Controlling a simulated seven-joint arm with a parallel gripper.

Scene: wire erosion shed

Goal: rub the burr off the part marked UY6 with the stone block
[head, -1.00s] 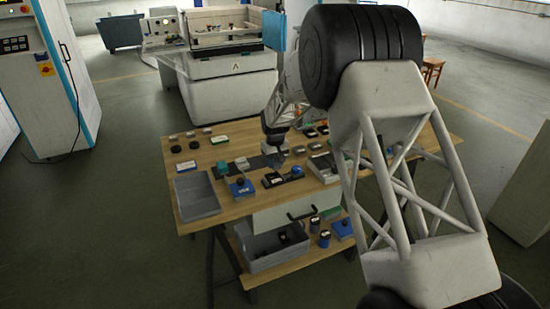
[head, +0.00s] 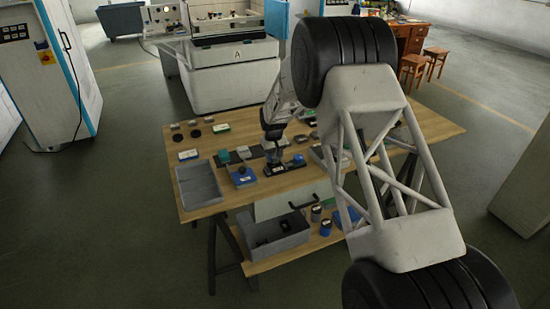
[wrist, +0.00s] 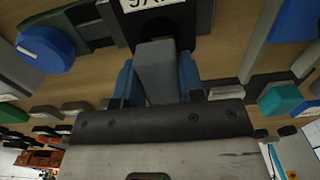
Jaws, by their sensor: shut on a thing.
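My gripper (wrist: 158,82) is shut on a grey stone block (wrist: 156,68), which sits between its two blue fingers. A dark part (wrist: 188,22) lies just beyond the block in the wrist view. Its white label (wrist: 150,3) is upside down and cut by the frame edge; it looks like UY6, but I cannot read it fully. In the head view my gripper (head: 275,152) is right over the dark fixture (head: 285,166) with a blue knob (head: 298,158). I cannot tell whether the block touches the part. No burr can be made out.
A grey bin (head: 268,240) is on the shelf below. The table's left front corner has some free wood.

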